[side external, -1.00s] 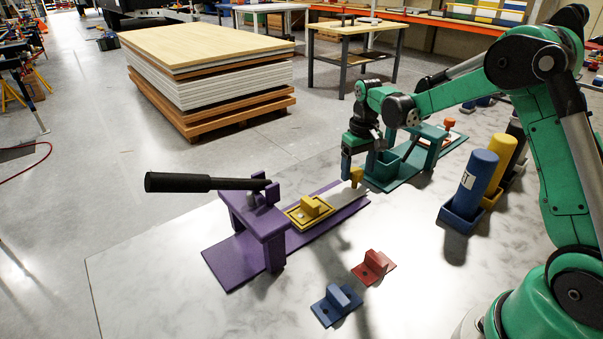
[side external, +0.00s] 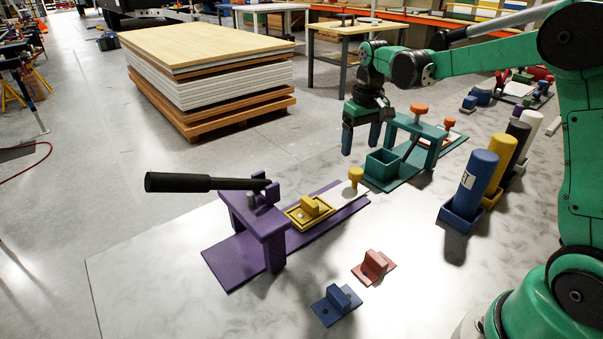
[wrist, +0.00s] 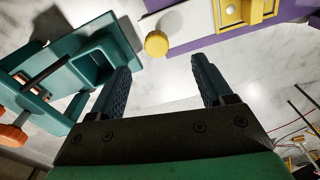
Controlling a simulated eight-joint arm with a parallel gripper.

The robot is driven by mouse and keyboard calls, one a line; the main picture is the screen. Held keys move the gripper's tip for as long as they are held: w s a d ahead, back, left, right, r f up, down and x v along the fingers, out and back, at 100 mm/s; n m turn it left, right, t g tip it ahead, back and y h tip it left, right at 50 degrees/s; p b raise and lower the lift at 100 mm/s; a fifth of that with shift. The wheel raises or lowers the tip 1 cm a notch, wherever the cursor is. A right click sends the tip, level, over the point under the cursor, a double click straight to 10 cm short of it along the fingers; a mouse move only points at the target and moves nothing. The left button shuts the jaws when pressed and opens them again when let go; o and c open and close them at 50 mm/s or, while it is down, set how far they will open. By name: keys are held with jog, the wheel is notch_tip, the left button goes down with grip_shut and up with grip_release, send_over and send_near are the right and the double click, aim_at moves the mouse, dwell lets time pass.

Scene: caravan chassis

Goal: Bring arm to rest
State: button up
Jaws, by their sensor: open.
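My gripper (side external: 361,138) is open and empty. In the side external view it hangs with its fingers down, above and behind the gap between the purple fixture (side external: 272,230) and the teal fixture (side external: 433,150). In the wrist view both fingers (wrist: 165,85) are spread with only the pale worktop between them. A yellow knob (side external: 356,176) stands at the right end of the purple fixture's light plate, apart from my fingers. It also shows in the wrist view (wrist: 157,43), beyond the fingertips.
A black lever (side external: 205,182) sticks out left from the purple fixture. A yellow block (side external: 311,206) sits on that fixture. Red (side external: 374,266) and blue (side external: 337,304) blocks lie in front. Upright cylinders, the nearest blue (side external: 475,180), stand at right. The worktop's front left is bare.

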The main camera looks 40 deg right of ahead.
jog(key=s+a+r+n+t, duration=0.2)
jog(key=s+a+t, duration=0.4)
jog(key=s+a, duration=0.5)
jog(key=shift+s+r+t, duration=0.3)
jog(key=shift+s+r, duration=0.05)
jog(key=shift+r, duration=0.1)
jog(key=shift+a, duration=0.1)
dwell(0.7)
